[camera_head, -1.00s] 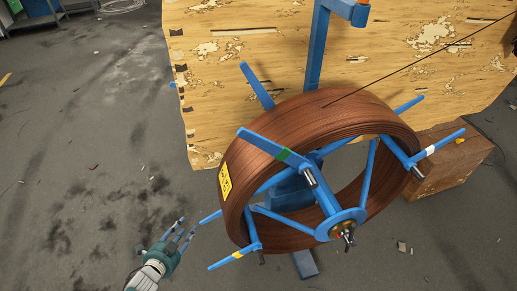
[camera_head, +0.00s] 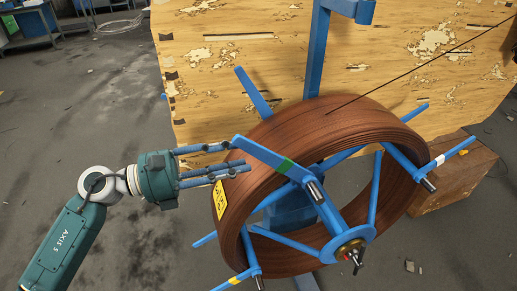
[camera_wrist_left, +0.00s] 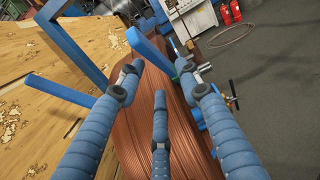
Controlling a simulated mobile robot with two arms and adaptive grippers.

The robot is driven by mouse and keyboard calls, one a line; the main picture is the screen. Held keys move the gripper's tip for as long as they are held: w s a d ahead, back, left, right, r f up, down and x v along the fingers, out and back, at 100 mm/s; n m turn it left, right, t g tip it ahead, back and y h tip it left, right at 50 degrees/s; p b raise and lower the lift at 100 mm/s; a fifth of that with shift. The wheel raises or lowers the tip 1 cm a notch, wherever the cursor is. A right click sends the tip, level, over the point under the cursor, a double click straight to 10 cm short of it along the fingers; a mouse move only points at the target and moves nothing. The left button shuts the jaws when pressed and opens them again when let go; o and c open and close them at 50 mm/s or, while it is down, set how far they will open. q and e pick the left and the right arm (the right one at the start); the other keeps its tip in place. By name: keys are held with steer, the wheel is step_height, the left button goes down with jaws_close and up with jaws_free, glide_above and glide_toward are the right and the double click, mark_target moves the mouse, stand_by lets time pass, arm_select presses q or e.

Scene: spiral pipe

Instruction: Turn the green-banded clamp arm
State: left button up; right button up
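The green-banded clamp arm (camera_head: 262,152) is a flat blue bar slanting over the upper left front of the brown coil (camera_head: 316,122). In the left wrist view the clamp arm (camera_wrist_left: 150,48) shows just beyond the spread fingertips (camera_wrist_left: 160,75), with the coil behind. I cannot tell whether a finger touches it. My right gripper is not in view.
A yellow-banded arm (camera_head: 245,277) and a white-banded arm (camera_head: 455,151) also extend from the blue reel. A wooden panel (camera_head: 220,55) and blue post (camera_head: 318,50) stand behind. A wooden box (camera_head: 455,185) is at right.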

mark_target(259, 154)
arm_select(q)
steer(key=p+x, duration=0.1)
steer(key=x, duration=0.3)
steer(key=shift+w+d+r, duration=0.15)
steer(key=shift+d, duration=0.1)
steer(key=shift+w+d+p, duration=0.2)
steer(key=shift+d+p, duration=0.15)
steer(key=shift+d, duration=0.25)
steer(key=shift+f, duration=0.2)
jaws_close()
